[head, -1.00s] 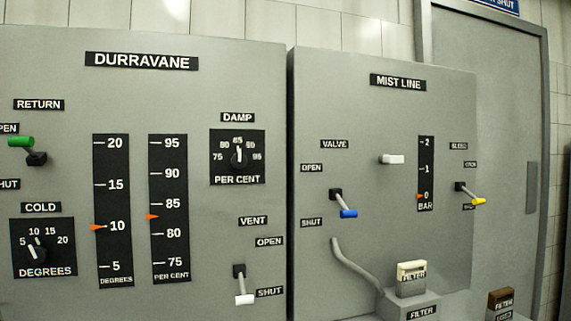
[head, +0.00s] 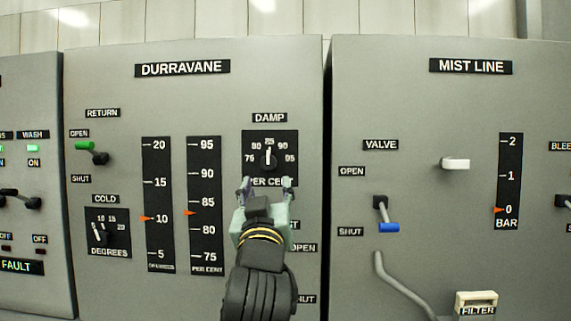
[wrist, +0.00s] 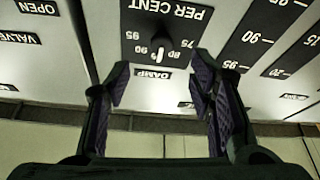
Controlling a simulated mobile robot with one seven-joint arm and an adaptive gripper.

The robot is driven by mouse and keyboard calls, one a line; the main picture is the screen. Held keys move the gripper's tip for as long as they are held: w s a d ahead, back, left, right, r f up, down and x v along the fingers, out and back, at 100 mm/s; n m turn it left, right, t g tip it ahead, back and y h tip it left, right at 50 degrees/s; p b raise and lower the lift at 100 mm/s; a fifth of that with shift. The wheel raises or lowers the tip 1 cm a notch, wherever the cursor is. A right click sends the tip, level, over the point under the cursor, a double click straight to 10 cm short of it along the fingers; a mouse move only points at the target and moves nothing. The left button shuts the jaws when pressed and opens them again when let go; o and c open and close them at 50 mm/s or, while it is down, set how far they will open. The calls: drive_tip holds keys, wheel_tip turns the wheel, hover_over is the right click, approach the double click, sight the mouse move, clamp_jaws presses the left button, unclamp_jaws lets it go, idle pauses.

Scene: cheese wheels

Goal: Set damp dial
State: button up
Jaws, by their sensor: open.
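The damp dial (head: 269,158) is a black plate with a knob and a white pointer, high on the right of the Durravane panel. Its marks run from 75 to 95 per cent, and the pointer stands about straight up, near 85. My gripper (head: 265,183) is open just below and in front of the dial, its fingertips over the words PER CENT in the head view. In the wrist view the dial's knob (wrist: 159,48) appears upside down between the open fingers (wrist: 160,80), apart from them.
The cold dial (head: 107,232), two gauges with orange pointers (head: 146,217) and the green return lever (head: 86,146) are left of my arm. My arm hides most of the vent area. The Mist Line panel (head: 450,120), with its blue valve lever (head: 388,227), stands to the right.

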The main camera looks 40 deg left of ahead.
sight(268, 164)
drive_tip(key=p+x, duration=0.3)
drive_tip(key=x, duration=0.5)
drive_tip(key=shift+w+a+r+p, duration=0.15)
drive_tip(key=shift+a+r+p, duration=0.15)
drive_tip(key=shift+w+a+r, duration=0.1)
drive_tip(key=shift+w+a, duration=0.25)
drive_tip(key=shift+w, duration=0.15)
drive_tip(key=shift+c, duration=0.4)
drive_tip(key=c, duration=1.1)
